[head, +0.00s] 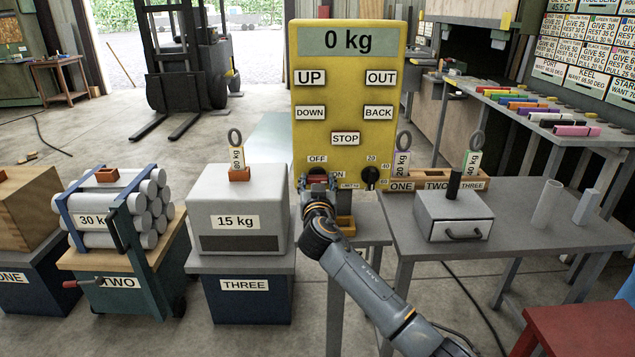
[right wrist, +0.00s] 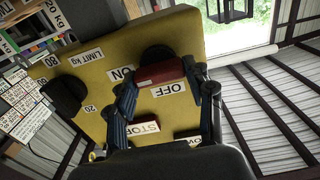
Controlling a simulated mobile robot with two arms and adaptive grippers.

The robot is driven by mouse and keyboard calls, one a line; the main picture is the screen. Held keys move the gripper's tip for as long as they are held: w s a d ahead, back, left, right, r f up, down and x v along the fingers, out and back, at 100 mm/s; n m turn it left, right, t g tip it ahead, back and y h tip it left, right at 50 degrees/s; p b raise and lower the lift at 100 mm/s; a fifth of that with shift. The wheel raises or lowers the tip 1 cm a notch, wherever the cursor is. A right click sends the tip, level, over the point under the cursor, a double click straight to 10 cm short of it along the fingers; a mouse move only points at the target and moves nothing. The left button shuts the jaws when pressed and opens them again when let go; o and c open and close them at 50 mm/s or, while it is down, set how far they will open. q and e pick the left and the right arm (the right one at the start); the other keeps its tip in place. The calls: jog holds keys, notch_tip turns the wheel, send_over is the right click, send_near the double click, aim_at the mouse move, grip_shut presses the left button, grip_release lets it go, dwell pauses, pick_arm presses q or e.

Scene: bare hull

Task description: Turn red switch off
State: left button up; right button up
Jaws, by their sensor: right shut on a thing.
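The yellow panel (head: 348,60) stands in the middle of the head view, its display reading 0 kg. The red switch (head: 316,173) is low on its left side, below the OFF label (head: 317,159) and left of the ON label. In the right wrist view, the red switch handle (right wrist: 160,72) lies between the fingers of my right gripper (right wrist: 163,80), in front of a round black base. The OFF label (right wrist: 169,90) and ON label (right wrist: 122,73) show beside it. My right gripper is shut on the red switch and partly hides it in the head view. My left gripper is not in view.
A black knob (head: 370,176) sits right of the switch. Buttons, including STOP (head: 345,139), are above. A grey table (head: 540,225) at right bears a drawer box (head: 454,214). Left stand a 15 kg block (head: 238,195) and a 30 kg bundle of cylinders (head: 105,215).

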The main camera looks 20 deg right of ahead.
jog(key=shift+n, duration=0.3)
jog(key=n, duration=0.3)
jog(key=shift+a, duration=0.1)
jog(key=n+p, duration=0.1)
jog(key=n, duration=0.4)
jog(key=n+p, duration=0.2)
jog(key=n, duration=0.3)
jog(key=shift+a, duration=0.1)
jog(key=shift+f+n+p, duration=0.2)
jog(key=shift+n+p, duration=0.6)
jog(key=shift+n, duration=1.3)
jog(key=o, duration=1.2)
jog(key=shift+w, duration=0.1)
jog(key=shift+c, duration=0.2)
